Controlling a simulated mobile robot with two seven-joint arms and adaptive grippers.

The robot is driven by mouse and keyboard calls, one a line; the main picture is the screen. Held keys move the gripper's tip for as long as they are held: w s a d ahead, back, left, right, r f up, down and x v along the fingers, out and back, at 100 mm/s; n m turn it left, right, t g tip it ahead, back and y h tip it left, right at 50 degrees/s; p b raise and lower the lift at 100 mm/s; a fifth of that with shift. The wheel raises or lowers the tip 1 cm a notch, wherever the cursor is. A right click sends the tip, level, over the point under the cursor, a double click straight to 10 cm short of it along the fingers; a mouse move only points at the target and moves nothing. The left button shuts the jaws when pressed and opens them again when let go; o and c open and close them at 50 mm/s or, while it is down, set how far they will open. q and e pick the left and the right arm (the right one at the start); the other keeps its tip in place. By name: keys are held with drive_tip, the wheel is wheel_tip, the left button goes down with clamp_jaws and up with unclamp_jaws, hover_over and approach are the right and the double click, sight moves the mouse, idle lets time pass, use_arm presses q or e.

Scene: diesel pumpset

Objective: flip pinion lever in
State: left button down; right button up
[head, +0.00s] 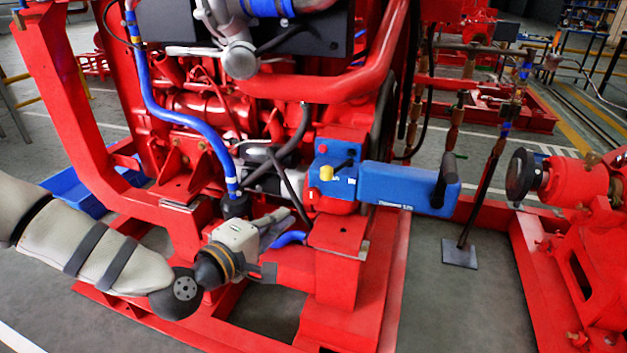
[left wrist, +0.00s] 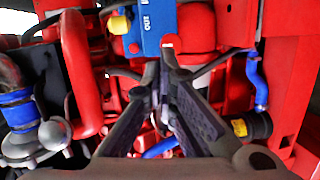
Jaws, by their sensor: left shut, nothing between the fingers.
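A blue starter unit (head: 400,186) with a blue end block (head: 322,172) is mounted on the red engine. The block bears a yellow knob (head: 326,173), a red button and a small dark lever (head: 343,164); I cannot tell for sure that this is the pinion lever. In the left wrist view the blue block (left wrist: 150,28), with lettering, and the yellow knob (left wrist: 120,24) are at the top. My left gripper (head: 286,214) is below and left of the block, shut and empty. Its fingertips (left wrist: 165,52) overlap the block's lower edge in the wrist view; contact is unclear.
A black handle (head: 446,180) stands at the right end of the starter unit. A red frame post (head: 338,255) rises just right of my gripper. Blue hoses (head: 190,135) run along the engine at left.

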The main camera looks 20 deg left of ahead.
sight(338, 168)
use_arm(q)
drive_tip(key=w+a+r+n+t+y, duration=0.1)
drive_tip(key=w+a+r+t, duration=0.1)
drive_tip(key=w+a+r, duration=0.1)
drive_tip(key=shift+a+r+n, duration=0.2)
drive_tip(key=shift+r+n, duration=0.1)
drive_tip(key=shift+r, duration=0.5)
use_arm(e)
drive_tip(key=shift+w+d+f, duration=0.15)
drive_tip(key=shift+f, duration=0.2)
use_arm(q)
drive_tip(key=w+d+b, duration=0.2)
drive_tip(key=w, duration=0.8)
drive_tip(key=s+d, duration=0.1)
drive_tip(key=s+d+p, duration=0.1)
drive_tip(key=d, duration=0.1)
drive_tip(key=shift+d+f, duration=0.1)
drive_tip(key=shift+d, duration=0.05)
